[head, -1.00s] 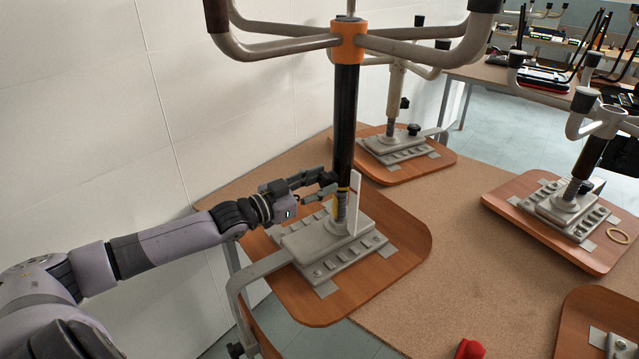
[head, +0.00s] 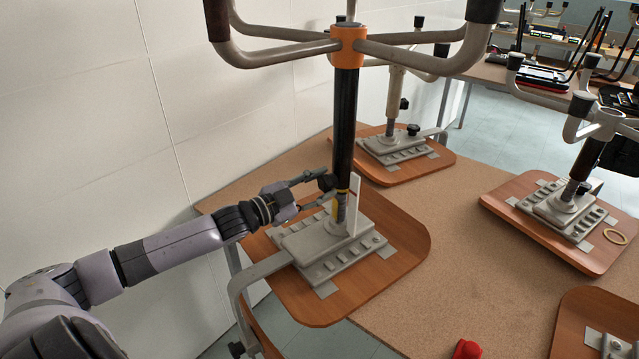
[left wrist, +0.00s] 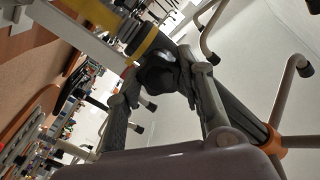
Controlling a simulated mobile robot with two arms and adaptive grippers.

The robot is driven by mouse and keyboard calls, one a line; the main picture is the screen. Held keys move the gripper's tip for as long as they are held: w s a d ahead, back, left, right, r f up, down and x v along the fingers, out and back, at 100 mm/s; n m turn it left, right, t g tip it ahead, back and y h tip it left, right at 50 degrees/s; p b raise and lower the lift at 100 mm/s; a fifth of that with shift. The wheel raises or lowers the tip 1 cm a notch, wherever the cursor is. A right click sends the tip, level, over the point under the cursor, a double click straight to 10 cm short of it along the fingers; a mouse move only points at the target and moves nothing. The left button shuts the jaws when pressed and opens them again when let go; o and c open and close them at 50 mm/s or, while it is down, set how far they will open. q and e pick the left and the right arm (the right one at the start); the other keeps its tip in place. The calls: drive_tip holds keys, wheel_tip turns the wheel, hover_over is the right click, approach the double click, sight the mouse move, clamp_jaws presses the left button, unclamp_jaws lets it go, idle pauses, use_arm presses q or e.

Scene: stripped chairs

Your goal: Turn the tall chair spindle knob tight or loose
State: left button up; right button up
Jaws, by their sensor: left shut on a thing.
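The tall chair spindle (head: 345,120) is a dark upright column with an orange hub (head: 347,45) on top and a yellow band near its foot. It stands on a grey mount (head: 318,246) on an upturned wooden seat. The black spindle knob (head: 327,182) sticks out on the column's left side, near the yellow band. My left gripper (head: 325,190) reaches in from the left and is shut on this knob. The left wrist view shows the dark knob (left wrist: 158,76) between the two fingers, beside the yellow band (left wrist: 142,42). My right gripper is in neither view.
A thin white upright plate (head: 355,205) stands right beside the spindle foot. Other upturned chairs (head: 572,208) stand to the right and behind. A red object (head: 467,349) lies near the front edge. A white wall (head: 230,110) is close on the left. Bare brown tabletop (head: 450,240) lies between the seats.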

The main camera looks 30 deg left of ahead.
use_arm(q)
drive_tip(key=m, duration=0.3)
drive_tip(key=shift+m, duration=0.4)
drive_tip(key=m, duration=0.3)
drive_tip(key=shift+f+m, duration=0.1)
drive_tip(key=shift+m, duration=0.2)
drive_tip(key=m+b, duration=0.1)
drive_tip(key=m, duration=0.2)
drive_tip(key=shift+m, duration=0.4)
drive_tip(key=shift+f+m+b, duration=0.1)
drive_tip(key=shift+m+b, duration=0.45)
drive_tip(key=shift+m, duration=1.25)
drive_tip(key=o, duration=1.1)
drive_tip(key=shift+o, duration=0.2)
drive_tip(key=shift+s, duration=0.1)
